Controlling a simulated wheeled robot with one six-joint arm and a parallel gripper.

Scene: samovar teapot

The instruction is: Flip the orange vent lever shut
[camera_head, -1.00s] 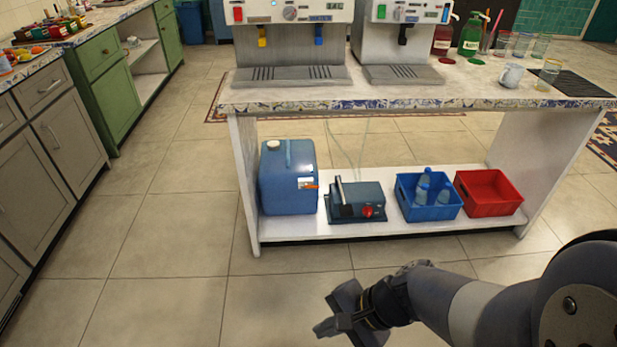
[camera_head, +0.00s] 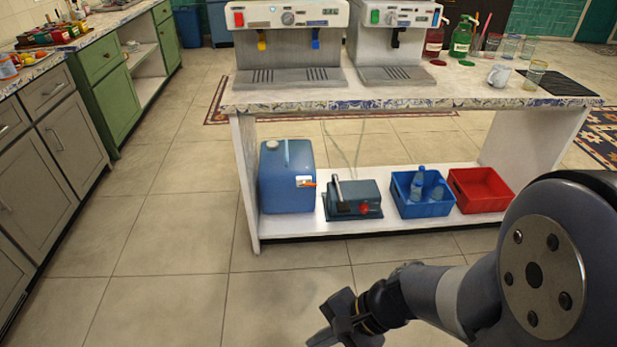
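A small orange lever (camera_head: 309,184) sticks out to the right from a white plate on the front of a blue tank (camera_head: 286,183), near its right edge. It looks roughly level, but it is too small to tell its exact position. The tank stands at the left end of the low shelf under the white counter. My gripper (camera_head: 322,338) is at the bottom edge of the picture, in front of the shelf and well apart from the tank. Its fingertips are partly cut off, and I cannot tell whether they are open.
A dark device with a red knob (camera_head: 364,208), a blue crate with bottles (camera_head: 409,208) and a red crate (camera_head: 490,206) stand right of the tank on the shelf. The tiled counter edge (camera_head: 410,103) overhangs them. The floor (camera_head: 180,240) in front and left is clear.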

